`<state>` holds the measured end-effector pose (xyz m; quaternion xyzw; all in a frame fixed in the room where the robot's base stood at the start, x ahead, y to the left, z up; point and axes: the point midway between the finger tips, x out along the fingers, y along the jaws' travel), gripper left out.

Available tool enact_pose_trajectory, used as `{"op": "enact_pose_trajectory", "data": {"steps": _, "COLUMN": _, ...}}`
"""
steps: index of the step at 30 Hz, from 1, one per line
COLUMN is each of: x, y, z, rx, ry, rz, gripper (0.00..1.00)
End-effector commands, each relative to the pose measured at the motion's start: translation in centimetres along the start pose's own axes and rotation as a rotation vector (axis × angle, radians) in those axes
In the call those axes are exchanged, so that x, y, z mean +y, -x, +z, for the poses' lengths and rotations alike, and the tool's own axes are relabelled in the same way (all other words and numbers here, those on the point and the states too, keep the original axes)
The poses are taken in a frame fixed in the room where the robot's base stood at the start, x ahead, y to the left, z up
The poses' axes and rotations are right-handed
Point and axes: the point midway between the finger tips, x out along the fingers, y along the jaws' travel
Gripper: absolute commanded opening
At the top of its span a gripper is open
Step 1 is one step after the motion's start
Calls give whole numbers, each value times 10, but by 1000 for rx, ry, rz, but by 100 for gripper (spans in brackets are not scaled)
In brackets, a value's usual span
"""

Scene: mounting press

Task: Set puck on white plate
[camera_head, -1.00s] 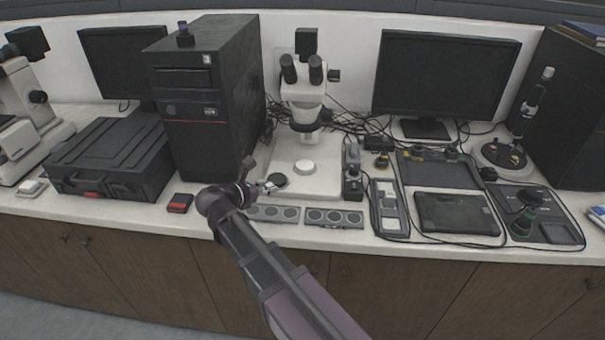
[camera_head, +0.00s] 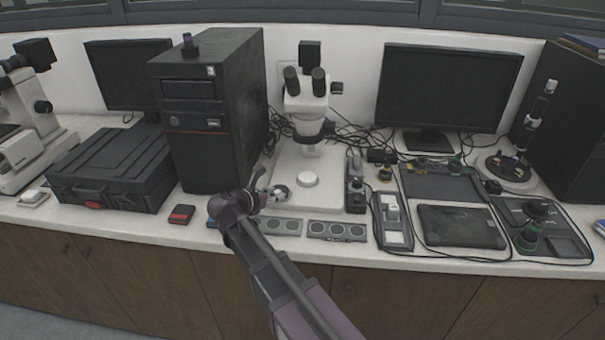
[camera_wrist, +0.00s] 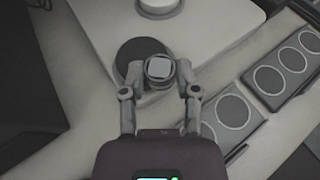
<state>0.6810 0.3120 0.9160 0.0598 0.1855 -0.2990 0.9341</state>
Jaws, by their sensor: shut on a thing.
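My gripper (camera_wrist: 159,85) is shut on a small round grey puck (camera_wrist: 159,69) with a pale square on its top. In the head view my gripper (camera_head: 270,194) is at the front left corner of the stereo microscope's white base, and the puck is hard to make out there. In the wrist view the puck overlaps a black disc (camera_wrist: 133,52) on that base; the height between them cannot be told. The round white plate (camera_head: 307,180) lies on the base to the right of my gripper. It also shows at the top edge of the wrist view (camera_wrist: 160,6).
The microscope (camera_head: 306,105) rises behind the white plate. Two grey holders with round recesses (camera_head: 337,231) lie along the front. A dark computer tower (camera_head: 208,115) stands left. A small control box (camera_head: 356,195) stands right of the base.

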Motion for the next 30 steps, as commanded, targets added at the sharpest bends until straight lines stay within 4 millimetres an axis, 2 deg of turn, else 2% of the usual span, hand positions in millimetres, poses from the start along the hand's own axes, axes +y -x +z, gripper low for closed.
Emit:
{"op": "enact_pose_trajectory", "data": {"steps": 9, "x": 0, "y": -56, "z": 23, "rx": 0, "ry": -1, "rz": -4, "gripper": 2}}
{"op": "enact_pose_trajectory", "data": {"steps": 15, "x": 0, "y": -83, "z": 34, "rx": 1, "ry": -1, "rz": -2, "gripper": 2}}
{"op": "enact_pose_trajectory", "data": {"steps": 20, "x": 0, "y": -92, "z": 38, "rx": 1, "ry": -1, "rz": -1, "gripper": 2}}
{"op": "enact_pose_trajectory", "data": {"steps": 30, "x": -1, "y": -93, "z": 38, "rx": 0, "ry": 0, "rz": -2, "gripper": 2}}
